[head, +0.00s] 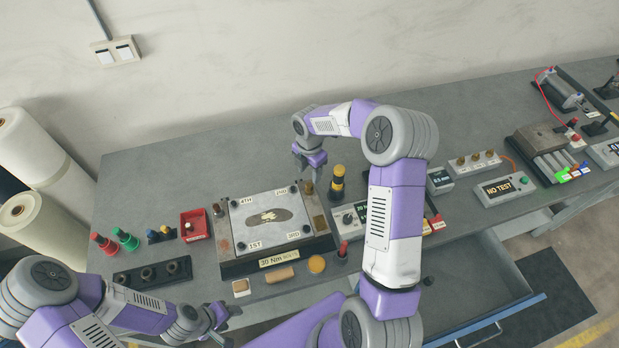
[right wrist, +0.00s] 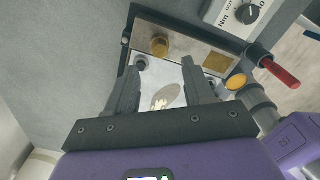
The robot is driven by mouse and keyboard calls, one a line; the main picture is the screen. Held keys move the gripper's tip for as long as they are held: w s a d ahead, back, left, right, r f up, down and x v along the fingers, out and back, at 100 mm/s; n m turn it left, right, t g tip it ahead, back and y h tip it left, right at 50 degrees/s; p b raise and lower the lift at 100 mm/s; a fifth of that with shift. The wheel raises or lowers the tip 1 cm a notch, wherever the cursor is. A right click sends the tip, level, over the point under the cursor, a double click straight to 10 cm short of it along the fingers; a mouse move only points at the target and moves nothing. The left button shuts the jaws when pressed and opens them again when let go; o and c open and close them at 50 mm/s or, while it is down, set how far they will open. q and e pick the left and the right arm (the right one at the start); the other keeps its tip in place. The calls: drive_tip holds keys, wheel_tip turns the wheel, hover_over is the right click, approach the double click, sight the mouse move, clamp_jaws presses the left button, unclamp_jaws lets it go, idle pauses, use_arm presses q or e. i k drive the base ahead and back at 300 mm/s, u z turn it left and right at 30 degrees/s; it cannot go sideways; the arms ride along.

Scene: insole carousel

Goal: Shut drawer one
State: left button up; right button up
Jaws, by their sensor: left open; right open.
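An open drawer (head: 500,317) with a blue front edge sticks out below the bench at the lower right of the head view. Its grey inside shows, and a handle shows on its front. I see no number on it, and my right arm hides its left part. My right gripper (head: 309,158) is open above the back of the insole fixture, well away from the drawer. Its spread fingers also show in the right wrist view (right wrist: 160,80), with nothing held between them. My left gripper (head: 222,318) is open and empty near the bench's front edge, left of the drawer.
The insole fixture (head: 228,238) with its marked plate stands mid-bench. A red tray (head: 194,224) and coloured knobs are on its left. Control boxes (head: 503,187) and a clamp block (head: 537,141) stand to the right. The floor right of the drawer is clear.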

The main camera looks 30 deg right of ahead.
sight(477, 284)
drive_tip(key=k, duration=1)
